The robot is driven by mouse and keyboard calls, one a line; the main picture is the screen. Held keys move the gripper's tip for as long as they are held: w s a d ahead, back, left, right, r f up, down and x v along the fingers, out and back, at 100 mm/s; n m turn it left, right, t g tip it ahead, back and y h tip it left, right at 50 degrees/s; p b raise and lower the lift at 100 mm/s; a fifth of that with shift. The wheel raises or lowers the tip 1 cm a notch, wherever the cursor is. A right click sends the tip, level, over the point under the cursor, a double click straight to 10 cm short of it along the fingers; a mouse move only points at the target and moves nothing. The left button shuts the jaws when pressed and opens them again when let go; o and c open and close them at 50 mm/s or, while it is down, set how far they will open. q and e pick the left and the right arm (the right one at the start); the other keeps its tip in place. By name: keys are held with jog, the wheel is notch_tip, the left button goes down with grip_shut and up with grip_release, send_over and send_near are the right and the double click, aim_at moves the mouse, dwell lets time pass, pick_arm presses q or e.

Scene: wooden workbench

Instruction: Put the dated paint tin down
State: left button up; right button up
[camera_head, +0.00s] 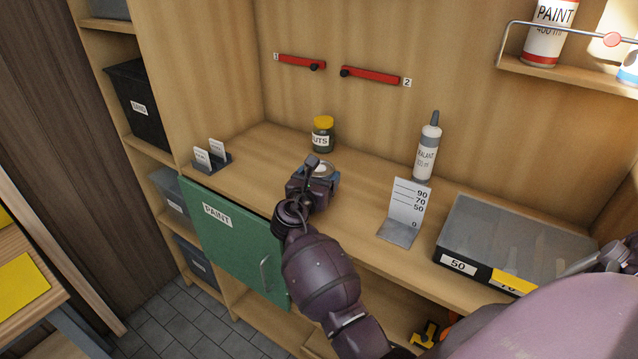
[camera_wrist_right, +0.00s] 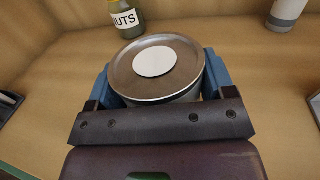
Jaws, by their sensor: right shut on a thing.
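The paint tin shows in the right wrist view as a round metal lid (camera_wrist_right: 190,68) with a blank white disc on top. My right gripper (camera_wrist_right: 155,85) has its blue fingers on both sides of the tin and is shut on it. In the head view the right gripper (camera_head: 314,183) is over the workbench (camera_head: 262,160), and the tin (camera_head: 322,169) is mostly hidden behind it. The tin looks upright; I cannot tell whether its base touches the bench. No date shows on it. My left gripper is not in view.
A yellow-lidded NUTS jar (camera_head: 322,135) stands behind the tin. To the right are a sealant bottle (camera_head: 428,148), a marked height gauge (camera_head: 407,207) and a grey lidded box (camera_head: 510,240). A small card holder (camera_head: 212,160) stands left. The green PAINT door (camera_head: 235,240) is below.

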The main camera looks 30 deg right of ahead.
jog(key=shift+f, duration=0.7)
jog(key=o, duration=1.1)
jog(key=shift+f, duration=0.15)
jog(key=shift+s+a, duration=0.1)
jog(key=shift+a, duration=0.05)
jog(key=p+v, duration=0.3)
jog(key=v, duration=0.7)
jog(key=shift+s+a, duration=0.25)
jog(key=shift+a, duration=0.05)
jog(key=shift+s+a, duration=0.25)
jog(key=shift+a, duration=0.15)
jog(key=shift+a, duration=0.1)
